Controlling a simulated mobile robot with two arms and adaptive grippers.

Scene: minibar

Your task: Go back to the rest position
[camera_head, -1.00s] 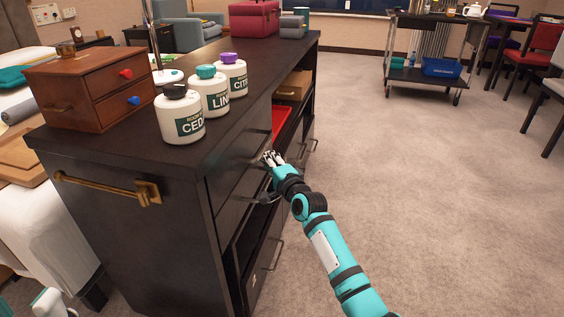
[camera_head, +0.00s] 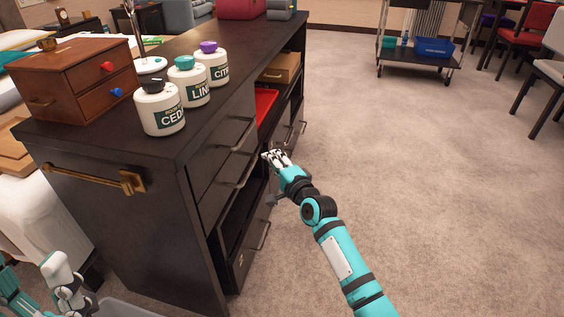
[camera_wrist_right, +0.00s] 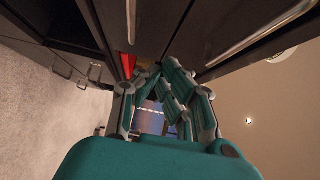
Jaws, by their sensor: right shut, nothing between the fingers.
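My right gripper (camera_head: 277,158) is in front of the dark cabinet (camera_head: 115,229), beside its drawer handles. It is shut with nothing between the fingers. In the right wrist view its teal and grey fingers (camera_wrist_right: 160,100) are close to the drawer fronts, with a handle (camera_wrist_right: 262,35) above right. I cannot tell whether they touch the cabinet. My left arm shows only in part at the bottom left of the head view, with a white and dark part (camera_head: 64,278); its fingers cannot be made out clearly.
On the cabinet stand three white bottles labelled CEDAR (camera_head: 160,112), LIN (camera_head: 190,84) and CITR (camera_head: 214,66), and a wooden drawer box (camera_head: 75,80). A red tray (camera_head: 264,103) sits in an open shelf. Carpet (camera_head: 420,180) to the right is clear up to a cart (camera_head: 415,58).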

